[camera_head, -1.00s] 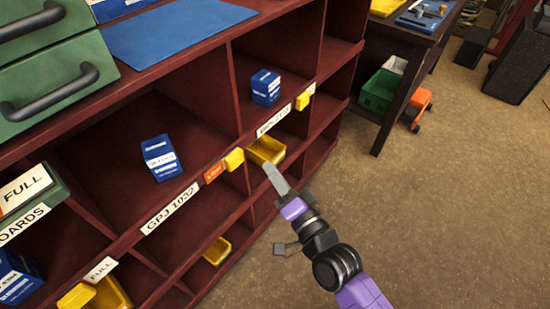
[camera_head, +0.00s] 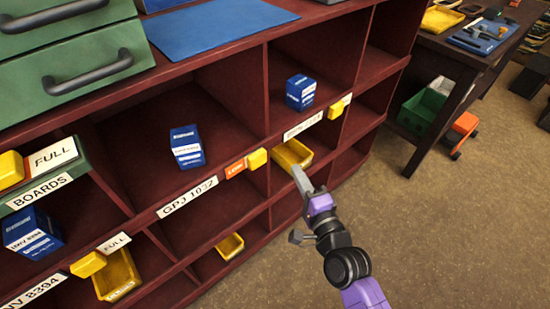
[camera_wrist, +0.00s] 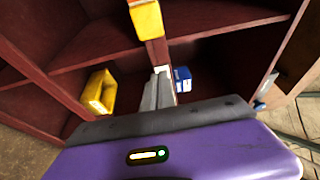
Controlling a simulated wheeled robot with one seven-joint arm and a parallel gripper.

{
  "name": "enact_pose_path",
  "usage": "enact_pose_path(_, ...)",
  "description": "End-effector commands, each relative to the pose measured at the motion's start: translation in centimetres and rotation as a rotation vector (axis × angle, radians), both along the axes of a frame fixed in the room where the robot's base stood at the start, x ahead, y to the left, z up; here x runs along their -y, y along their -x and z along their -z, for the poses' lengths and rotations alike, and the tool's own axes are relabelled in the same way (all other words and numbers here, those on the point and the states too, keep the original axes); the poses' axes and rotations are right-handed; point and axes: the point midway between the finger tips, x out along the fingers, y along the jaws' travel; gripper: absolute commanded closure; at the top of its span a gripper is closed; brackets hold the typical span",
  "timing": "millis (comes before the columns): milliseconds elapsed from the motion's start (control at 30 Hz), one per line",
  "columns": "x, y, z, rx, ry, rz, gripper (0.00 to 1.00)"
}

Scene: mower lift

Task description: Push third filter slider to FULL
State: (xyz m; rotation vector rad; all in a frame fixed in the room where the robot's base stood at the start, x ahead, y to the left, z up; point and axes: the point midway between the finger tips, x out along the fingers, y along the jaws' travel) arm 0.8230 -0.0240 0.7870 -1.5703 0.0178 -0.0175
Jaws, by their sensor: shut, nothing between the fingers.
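Yellow sliders sit on the label rails of a dark red shelf. The GPJ 1032 slider (camera_head: 257,158) is at the right end of its rail, and an orange LOW label (camera_head: 236,169) shows to its left. A yellow slider also shows at the top of the wrist view (camera_wrist: 146,18). The NV 8394 slider (camera_head: 88,264) and the BOARDS slider (camera_head: 10,168) are each left of a white FULL label. Another slider (camera_head: 338,108) is on the rail further right. My gripper (camera_head: 301,176) is shut and empty, right of the GPJ 1032 slider and apart from it.
Blue boxes stand in the compartments (camera_head: 187,147) (camera_head: 300,92). Yellow bins sit lower down, one (camera_head: 292,154) close behind my gripper. A dark table (camera_head: 470,58) stands at the right. The floor (camera_head: 450,230) at the lower right is clear.

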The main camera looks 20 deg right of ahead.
Motion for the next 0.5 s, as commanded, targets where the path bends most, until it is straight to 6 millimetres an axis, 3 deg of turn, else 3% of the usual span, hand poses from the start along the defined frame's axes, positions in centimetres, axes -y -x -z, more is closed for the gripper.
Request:
enact_pose_path(433,0.1,-8.8,-0.1,0.002,0.000,-0.001,1.00)
enact_pose_path(500,-0.5,-8.3,-0.6,-0.004,0.000,-0.001,1.00)
